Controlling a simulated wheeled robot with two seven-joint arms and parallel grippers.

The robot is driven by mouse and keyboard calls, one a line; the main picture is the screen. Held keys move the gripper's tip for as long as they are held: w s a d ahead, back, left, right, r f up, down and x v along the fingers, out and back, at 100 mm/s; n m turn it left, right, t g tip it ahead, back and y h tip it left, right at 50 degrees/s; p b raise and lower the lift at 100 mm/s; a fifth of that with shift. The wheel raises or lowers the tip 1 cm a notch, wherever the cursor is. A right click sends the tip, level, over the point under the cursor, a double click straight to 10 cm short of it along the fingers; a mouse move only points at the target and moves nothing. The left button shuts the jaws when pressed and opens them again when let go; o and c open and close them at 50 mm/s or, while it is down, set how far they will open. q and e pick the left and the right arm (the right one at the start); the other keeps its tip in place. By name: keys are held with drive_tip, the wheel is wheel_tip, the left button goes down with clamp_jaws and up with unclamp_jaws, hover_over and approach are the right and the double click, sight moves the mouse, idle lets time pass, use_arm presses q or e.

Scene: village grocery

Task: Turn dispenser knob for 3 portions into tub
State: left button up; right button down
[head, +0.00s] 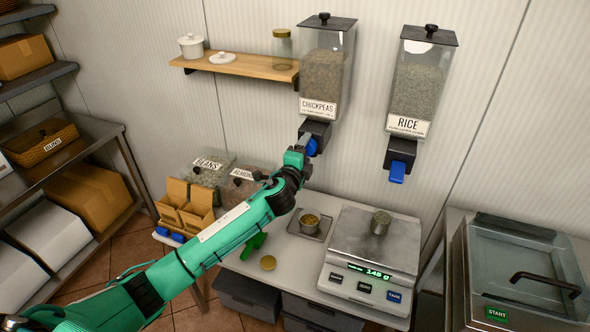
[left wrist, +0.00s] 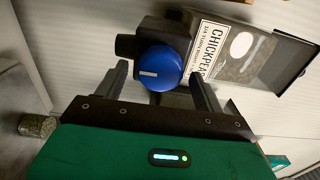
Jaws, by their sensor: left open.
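The chickpeas dispenser (head: 325,75) hangs on the wall with its blue knob (head: 311,147) at the bottom. My left gripper (head: 304,150) is at this knob. In the left wrist view the knob (left wrist: 160,68) shows a white mark pointing sideways, between my open left fingertips (left wrist: 158,76), with gaps visible on both sides. My right gripper is not in view.
A rice dispenser (head: 423,85) with a blue spout part hangs to the right. A scale (head: 372,255) holds another metal tub (head: 380,222). Bins of beans (head: 209,170) and almonds (head: 240,185) stand behind my arm. A round lid (head: 268,263) lies at the counter's front.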

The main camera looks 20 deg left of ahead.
use_arm(q)
drive_tip(key=s+b, duration=0.4)
drive_tip(key=s, duration=0.8)
drive_tip(key=shift+s+a, duration=0.2)
drive_tip(key=shift+s, duration=0.1)
drive_tip(key=w+n, duration=1.4)
drive_tip(key=n, duration=0.6)
drive_tip(key=shift+b, duration=0.4)
drive_tip(key=shift+d, duration=0.1)
drive_tip(key=shift+c, duration=0.4)
